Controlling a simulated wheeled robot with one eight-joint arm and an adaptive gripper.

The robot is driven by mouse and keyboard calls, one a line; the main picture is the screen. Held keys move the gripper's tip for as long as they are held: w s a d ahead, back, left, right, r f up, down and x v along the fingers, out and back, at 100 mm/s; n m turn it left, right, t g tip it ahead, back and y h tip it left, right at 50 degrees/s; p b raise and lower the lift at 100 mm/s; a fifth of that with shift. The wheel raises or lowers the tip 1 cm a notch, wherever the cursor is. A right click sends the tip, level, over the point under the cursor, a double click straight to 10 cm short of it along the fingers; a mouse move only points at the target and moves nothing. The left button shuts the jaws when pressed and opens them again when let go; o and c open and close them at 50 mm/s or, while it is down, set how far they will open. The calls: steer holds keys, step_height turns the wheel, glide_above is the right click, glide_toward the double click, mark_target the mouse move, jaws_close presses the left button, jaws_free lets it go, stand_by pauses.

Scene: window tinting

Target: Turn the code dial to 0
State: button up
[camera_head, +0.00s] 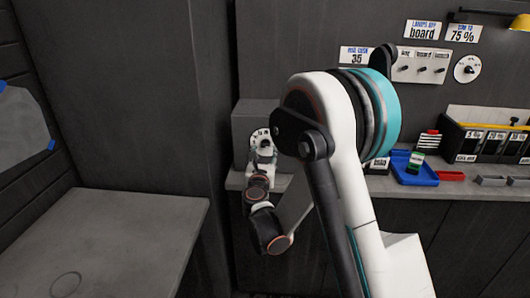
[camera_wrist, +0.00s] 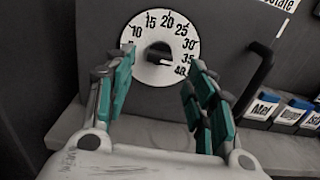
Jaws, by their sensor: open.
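A round white dial (camera_wrist: 147,73) with black numbers from about 5 to 40 and a dark central knob (camera_wrist: 159,54) is mounted on a grey box (camera_head: 252,113). The knob's marker seems to point to the lower right, near 35 to 40, but is small. No 0 is readable in the wrist view. In the head view the dial (camera_head: 261,134) shows only partly behind my gripper (camera_head: 263,155). In the wrist view my gripper (camera_wrist: 163,72) is open and empty, its teal-padded fingers on either side of the dial, apparently short of the knob.
A second round dial (camera_head: 467,69) sits on the wall at right, beside a switch panel (camera_head: 421,66). A blue tray (camera_head: 414,169) and a labelled rack (camera_head: 490,140) stand on the right counter. A dark bar handle (camera_wrist: 258,77) is right of the dial.

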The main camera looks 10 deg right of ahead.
mark_target(265, 147)
steer(key=x, duration=0.4)
steer(key=shift+w+d+b, duration=0.15)
steer(key=shift+w+b, duration=0.25)
steer(key=c, duration=1.1)
